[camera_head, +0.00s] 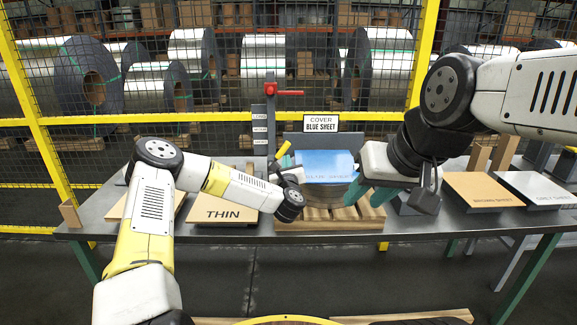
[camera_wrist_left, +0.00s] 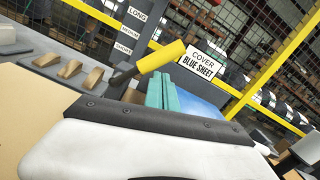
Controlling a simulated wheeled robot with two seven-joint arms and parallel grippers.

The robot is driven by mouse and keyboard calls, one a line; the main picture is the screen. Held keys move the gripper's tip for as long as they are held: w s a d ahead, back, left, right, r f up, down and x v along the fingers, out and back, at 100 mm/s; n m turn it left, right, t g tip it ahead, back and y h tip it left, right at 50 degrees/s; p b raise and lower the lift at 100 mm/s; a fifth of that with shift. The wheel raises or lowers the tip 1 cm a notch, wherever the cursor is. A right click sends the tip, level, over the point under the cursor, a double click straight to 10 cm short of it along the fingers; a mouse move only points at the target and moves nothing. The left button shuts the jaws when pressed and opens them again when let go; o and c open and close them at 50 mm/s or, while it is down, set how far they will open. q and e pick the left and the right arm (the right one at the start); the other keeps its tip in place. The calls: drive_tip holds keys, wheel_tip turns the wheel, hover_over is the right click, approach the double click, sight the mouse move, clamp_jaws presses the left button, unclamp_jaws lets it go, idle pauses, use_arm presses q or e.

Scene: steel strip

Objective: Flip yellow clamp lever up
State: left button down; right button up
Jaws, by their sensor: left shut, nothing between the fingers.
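The clamp lever with a yellow grip (camera_head: 283,151) stands tilted at the left edge of the blue sheet (camera_head: 325,165). In the left wrist view the yellow grip (camera_wrist_left: 162,56) slants up to the right from a dark stem. My left gripper (camera_head: 302,182) is beside the lever, and its teal fingers (camera_wrist_left: 161,92) are shut and empty just below the grip in that view; whether they touch it I cannot tell. The sheet covers a coil on a wooden pallet. My right gripper (camera_head: 356,188) is at the right edge of the sheet; its finger opening is unclear.
A sign reading COVER BLUE SHEET (camera_head: 321,123) stands behind the coil. A post with a red handle (camera_head: 289,93) and length labels is to its left. A THIN board (camera_head: 222,211) and a brown sheet stack (camera_head: 483,190) lie on the grey table (camera_head: 420,228). A yellow-framed fence is behind.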

use_arm(q)
drive_tip(key=shift+a+r+n, duration=0.85)
drive_tip(key=shift+n, duration=0.05)
drive_tip(key=shift+a+r, duration=0.3)
drive_tip(key=shift+a, duration=0.2)
drive_tip(key=shift+a+r, duration=0.3)
drive_tip(key=shift+a, duration=0.2)
drive_tip(key=shift+a, duration=0.15)
